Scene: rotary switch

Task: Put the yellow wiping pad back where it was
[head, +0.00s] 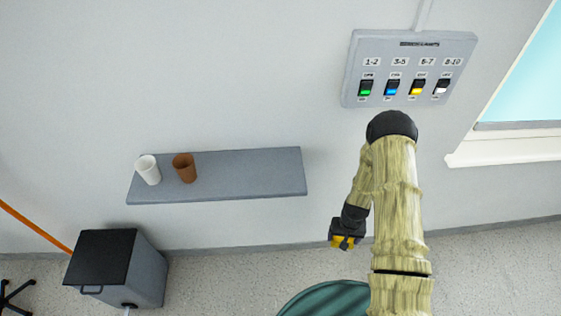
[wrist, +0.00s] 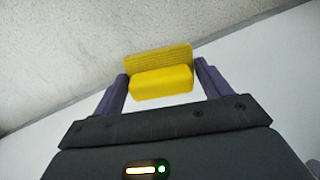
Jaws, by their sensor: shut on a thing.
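The yellow wiping pad (wrist: 160,75) is a small yellow block with a ridged upper part. My gripper (wrist: 160,84) is shut on it, one dark finger at each side in the wrist view. In the head view my gripper (head: 344,243) hangs low in front of the wall, right of the grey shelf and below its level. Only bits of the yellow pad (head: 336,241) show there, partly hidden by the fingers. The pad is in the air and touches nothing but the fingers, as far as I can see.
A grey wall shelf (head: 245,175) holds a white cup (head: 148,169) and a brown cup (head: 184,167) at its left; its right part is bare. A switch panel (head: 411,66) is on the wall. A dark-topped grey box (head: 110,262) and a green round surface (head: 325,300) stand below.

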